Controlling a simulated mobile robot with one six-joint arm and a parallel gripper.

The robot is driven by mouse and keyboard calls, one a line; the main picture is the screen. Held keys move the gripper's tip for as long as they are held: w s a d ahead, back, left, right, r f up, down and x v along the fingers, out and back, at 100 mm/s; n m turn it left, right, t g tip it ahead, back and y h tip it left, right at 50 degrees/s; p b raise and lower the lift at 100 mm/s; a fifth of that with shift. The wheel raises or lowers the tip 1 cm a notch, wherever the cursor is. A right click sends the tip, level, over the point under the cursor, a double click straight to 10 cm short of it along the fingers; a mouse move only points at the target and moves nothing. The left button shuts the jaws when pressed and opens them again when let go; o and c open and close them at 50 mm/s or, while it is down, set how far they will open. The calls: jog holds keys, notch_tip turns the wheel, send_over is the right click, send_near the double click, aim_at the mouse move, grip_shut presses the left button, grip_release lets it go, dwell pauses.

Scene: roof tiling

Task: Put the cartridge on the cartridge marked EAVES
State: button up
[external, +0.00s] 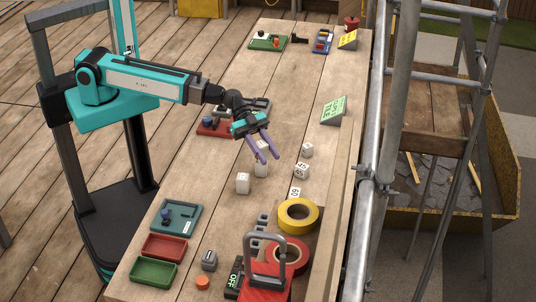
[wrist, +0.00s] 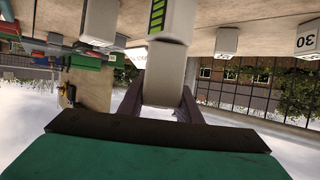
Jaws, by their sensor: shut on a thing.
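My gripper (external: 268,155) is over the middle of the bench, its purple fingers pointing down. In the wrist view its fingers close on a plain pale cartridge (wrist: 163,78). A white cartridge with green stripes (wrist: 172,18) lines up with the held one, on its bench side; it shows below my fingers in the external view (external: 261,170). I cannot tell whether the two touch. Another white cartridge (external: 243,184) stands upright just to the left, also in the wrist view (wrist: 98,22). I cannot read EAVES on any of them.
White numbered cubes (external: 302,170) stand to the right of my gripper. A yellow tape roll (external: 298,215) and a red tape roll (external: 288,256) lie nearer the front. A green sign (external: 334,110) stands at the right edge. Red and green trays (external: 164,248) sit front left.

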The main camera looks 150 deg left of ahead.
aim_at(260, 143)
jog(key=shift+f+b, duration=0.15)
jog(key=shift+b, duration=0.15)
jog(key=o, duration=1.1)
jog(key=shift+r+p, duration=0.25)
jog(key=shift+p, duration=0.2)
jog(key=shift+s+b, duration=0.3)
jog(key=shift+b+v, duration=0.45)
jog(key=shift+v, duration=0.6)
jog(key=shift+s+r+p, duration=0.25)
jog(key=shift+s+p, duration=0.1)
jog(key=shift+p, duration=0.15)
jog(key=shift+p+v, duration=0.8)
jog(key=shift+v, duration=0.05)
jog(key=shift+s+r+p, duration=0.1)
jog(key=shift+r+p, duration=0.05)
jog(key=shift+p, duration=0.4)
